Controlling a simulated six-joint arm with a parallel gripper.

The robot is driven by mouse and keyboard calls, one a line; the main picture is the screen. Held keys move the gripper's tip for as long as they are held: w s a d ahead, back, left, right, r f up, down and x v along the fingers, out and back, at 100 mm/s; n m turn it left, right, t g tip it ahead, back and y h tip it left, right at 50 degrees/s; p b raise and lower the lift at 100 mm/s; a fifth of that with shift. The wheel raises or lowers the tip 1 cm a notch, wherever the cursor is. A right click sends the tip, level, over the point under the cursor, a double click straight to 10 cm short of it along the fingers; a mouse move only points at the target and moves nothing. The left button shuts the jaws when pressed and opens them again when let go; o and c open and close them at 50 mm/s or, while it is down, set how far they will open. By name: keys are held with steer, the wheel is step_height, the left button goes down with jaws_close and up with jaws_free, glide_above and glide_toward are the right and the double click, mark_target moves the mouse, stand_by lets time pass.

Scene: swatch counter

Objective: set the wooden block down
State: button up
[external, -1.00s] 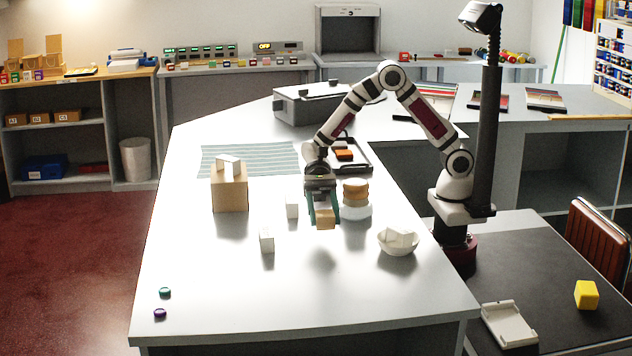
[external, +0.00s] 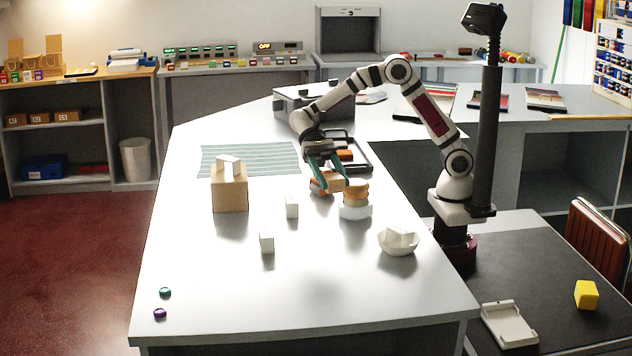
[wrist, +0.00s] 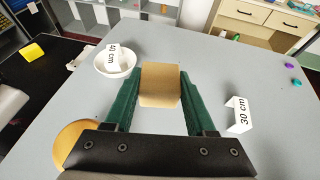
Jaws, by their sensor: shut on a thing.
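My gripper (external: 331,185) has green fingers and is shut on the wooden block (external: 331,181), a light tan block. The external view shows the block raised above the counter (external: 210,290), just left of a stack of round pieces, tan over white (external: 355,200). In the wrist view the block (wrist: 160,84) sits between the tips of my gripper (wrist: 160,95), with the grey counter beyond it.
A white bowl (external: 398,242) with a white card stands to the right. White cards (external: 267,241) stand at the middle, one marked "30 cm" (wrist: 240,113) in the wrist view. A cardboard box (external: 229,190) is to the left. The front of the counter is mostly clear.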

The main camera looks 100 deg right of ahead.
steer(key=s+a+n+g+h, duration=0.1)
steer(key=s+a+n+g, duration=0.2)
steer(key=a, duration=0.6)
steer(key=n+g+h, duration=0.3)
steer(key=n+g, duration=0.1)
glide_above(424, 283)
steer(key=f, duration=0.6)
steer(key=shift+w+d+f, duration=0.15)
steer(key=shift+d+f, duration=0.15)
steer(key=f, duration=0.4)
steer(key=shift+a+f, duration=0.2)
steer(key=shift+f, duration=0.05)
